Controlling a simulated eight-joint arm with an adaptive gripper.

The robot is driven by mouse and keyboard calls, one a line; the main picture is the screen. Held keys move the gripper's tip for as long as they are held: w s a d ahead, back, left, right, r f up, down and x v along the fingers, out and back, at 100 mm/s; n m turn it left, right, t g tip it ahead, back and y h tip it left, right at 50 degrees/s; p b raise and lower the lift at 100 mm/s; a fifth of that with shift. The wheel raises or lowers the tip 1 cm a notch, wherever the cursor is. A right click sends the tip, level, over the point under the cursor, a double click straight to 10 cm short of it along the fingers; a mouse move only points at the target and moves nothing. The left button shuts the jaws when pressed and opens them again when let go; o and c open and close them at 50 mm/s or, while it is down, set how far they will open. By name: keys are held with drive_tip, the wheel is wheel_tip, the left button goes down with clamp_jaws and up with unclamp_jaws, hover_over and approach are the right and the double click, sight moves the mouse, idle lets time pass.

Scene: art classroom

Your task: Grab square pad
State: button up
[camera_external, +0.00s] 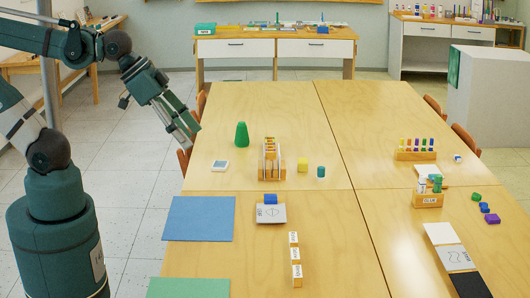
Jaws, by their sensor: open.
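A small flat square pad (220,166), white with a grey-blue top face, lies on the left part of the wooden table (280,110). It looks like the square pad of the task. My gripper (191,133) hangs in the air near the table's left edge, up and to the left of the pad in the picture. It points down and to the right, is open, and is apart from the pad. Nothing shows between its fingers. Nothing covers the pad.
A green cone (242,135) stands just behind the pad. A wooden rack (271,160) stands to its right, beside a yellow cube (303,164) and a teal cylinder (321,171). A blue sheet (199,219) lies in front. Chairs line the table's left edge.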

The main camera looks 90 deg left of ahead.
drive_tip(key=shift+a, duration=0.1)
idle(0.3)
